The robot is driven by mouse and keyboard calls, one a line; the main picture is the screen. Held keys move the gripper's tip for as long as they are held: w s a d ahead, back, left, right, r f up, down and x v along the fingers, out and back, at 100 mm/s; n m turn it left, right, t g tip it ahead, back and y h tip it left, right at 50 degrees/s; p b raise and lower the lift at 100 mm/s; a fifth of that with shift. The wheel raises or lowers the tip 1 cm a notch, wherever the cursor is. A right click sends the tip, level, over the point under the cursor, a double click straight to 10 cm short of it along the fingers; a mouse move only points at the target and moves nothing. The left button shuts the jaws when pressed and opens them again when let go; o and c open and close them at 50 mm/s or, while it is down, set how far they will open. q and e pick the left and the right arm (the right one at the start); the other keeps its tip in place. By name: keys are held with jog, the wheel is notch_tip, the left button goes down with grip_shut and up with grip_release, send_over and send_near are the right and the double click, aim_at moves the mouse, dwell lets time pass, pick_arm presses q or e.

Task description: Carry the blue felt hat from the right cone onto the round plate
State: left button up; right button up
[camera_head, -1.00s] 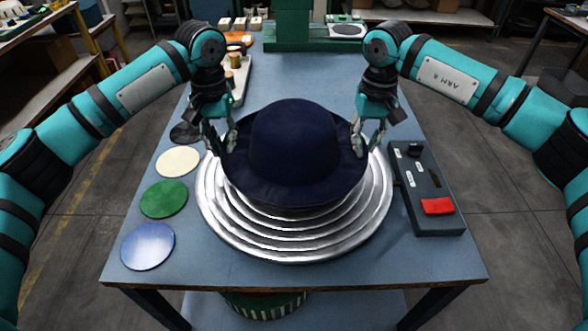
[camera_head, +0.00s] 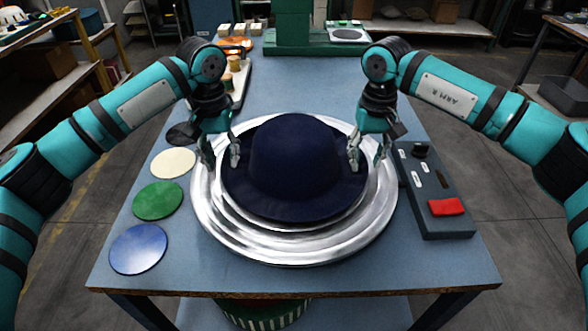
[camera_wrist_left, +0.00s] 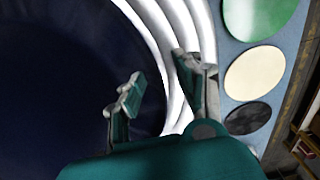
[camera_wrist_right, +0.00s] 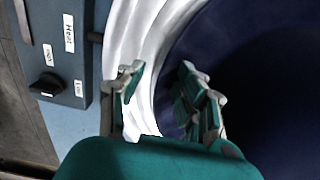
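The blue felt hat (camera_head: 295,155) sits crown up on the shiny round plate (camera_head: 215,225), with its brim roughly level and ringed by silver. My left gripper (camera_head: 221,158) is at the hat's left brim edge, fingers spread apart. The left wrist view shows the dark brim (camera_wrist_left: 60,70) under the inner finger and silver beneath the gap. My right gripper (camera_head: 367,163) is at the right brim edge, fingers also apart; its wrist view shows the brim (camera_wrist_right: 255,60) beside them. I cannot tell whether any finger touches the felt. The right cone is not in view.
A dark control box (camera_head: 432,190) with a red piece (camera_head: 446,207) stands right of the plate. Blue (camera_head: 138,249), green (camera_head: 158,200), cream (camera_head: 173,163) and dark (camera_head: 182,134) discs lie at left. A tray (camera_head: 232,85) and green stand (camera_head: 290,28) are behind.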

jog(key=shift+a, duration=0.1)
jog(key=shift+r, duration=0.3)
pick_arm(q)
notch_tip(320, 180, up, 12)
pick_arm(e)
notch_tip(320, 180, up, 11)
jog(key=shift+r, duration=0.2)
pick_arm(q)
jog(key=shift+f, duration=0.1)
pick_arm(e)
jog(key=shift+s+f, duration=0.1)
dwell(0.5)
